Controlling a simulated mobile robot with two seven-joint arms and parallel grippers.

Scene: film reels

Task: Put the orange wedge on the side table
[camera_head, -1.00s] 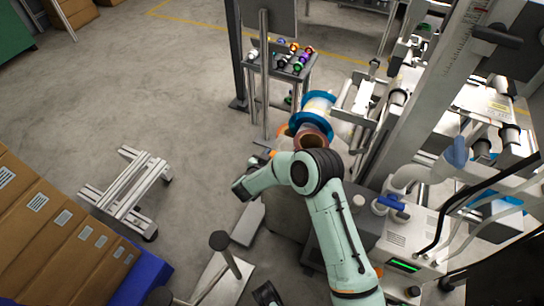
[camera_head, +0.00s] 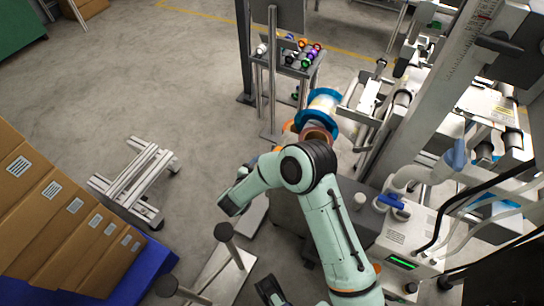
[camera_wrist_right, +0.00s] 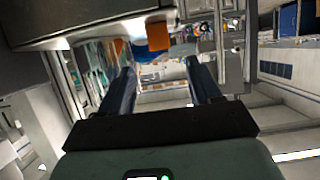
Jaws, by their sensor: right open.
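In the right wrist view, an orange block (camera_wrist_right: 152,37), possibly the wedge, shows beyond my open right gripper (camera_wrist_right: 163,80), near the top and apart from the fingers. Nothing is held between the fingers. In the head view a small orange patch (camera_head: 276,149) shows behind my right arm, mostly hidden; I cannot tell its shape. My right arm bends left at its elbow; its fingers cannot be made out there. A small grey table (camera_head: 290,65) at the back holds several coloured reels; I cannot tell whether it is the side table. My left gripper is not seen.
A blue-flanged reel (camera_head: 322,108) sits on the machine at right. A white box with a green light (camera_head: 400,262) stands close to my arm. A metal frame (camera_head: 135,180) and cartons (camera_head: 60,220) stand left. Open floor (camera_head: 170,90) lies at upper left.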

